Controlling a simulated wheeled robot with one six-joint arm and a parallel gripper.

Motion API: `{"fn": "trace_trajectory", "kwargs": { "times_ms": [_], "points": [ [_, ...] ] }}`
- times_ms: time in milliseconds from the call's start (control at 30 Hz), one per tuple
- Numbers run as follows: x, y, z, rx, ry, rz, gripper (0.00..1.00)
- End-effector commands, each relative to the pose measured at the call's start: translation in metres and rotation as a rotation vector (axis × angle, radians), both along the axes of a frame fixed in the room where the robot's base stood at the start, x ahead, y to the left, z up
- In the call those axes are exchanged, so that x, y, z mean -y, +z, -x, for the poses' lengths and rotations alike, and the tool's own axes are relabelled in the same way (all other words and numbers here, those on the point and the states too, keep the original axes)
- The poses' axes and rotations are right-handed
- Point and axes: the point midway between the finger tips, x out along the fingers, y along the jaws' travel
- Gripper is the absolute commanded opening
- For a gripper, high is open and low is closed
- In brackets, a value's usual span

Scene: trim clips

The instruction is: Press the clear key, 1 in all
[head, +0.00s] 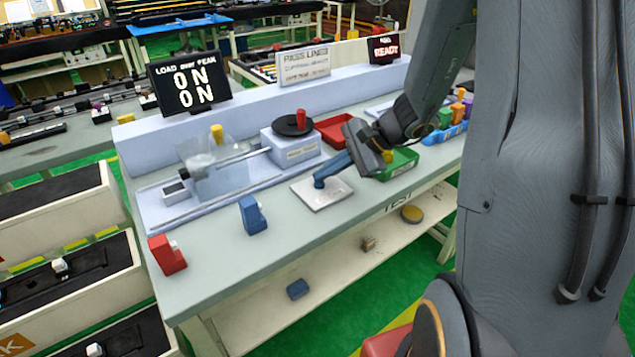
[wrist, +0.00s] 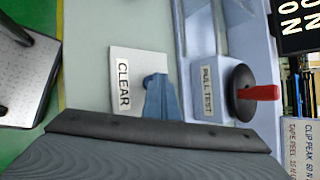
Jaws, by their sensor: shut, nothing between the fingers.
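The clear key is a small white plate lettered CLEAR on the bench, seen in the head view (head: 337,197) and in the wrist view (wrist: 121,58). A short dark blue knob (head: 319,183) stands on the plate in the head view. My gripper (head: 323,171) reaches down from the right with its blue fingers shut and empty. Its fingertips are right at the top of the knob; I cannot tell whether they touch.
The pull tester (head: 295,148) with a red-handled dark disc stands behind the plate. A red tray (head: 338,130) and green tray (head: 403,164) lie near my gripper. A blue block (head: 252,215) and red block (head: 167,255) stand at left. A display (head: 190,85) reads 0 N twice; another (head: 384,49) reads READY.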

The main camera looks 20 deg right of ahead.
Motion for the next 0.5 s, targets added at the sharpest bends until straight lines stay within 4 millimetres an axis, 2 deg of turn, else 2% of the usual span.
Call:
{"fn": "trace_trajectory", "kwargs": {
  "times_ms": [500],
  "points": [
    [0.0,0.018,0.0,0.0,0.0,0.0,0.0]
  ]
}}
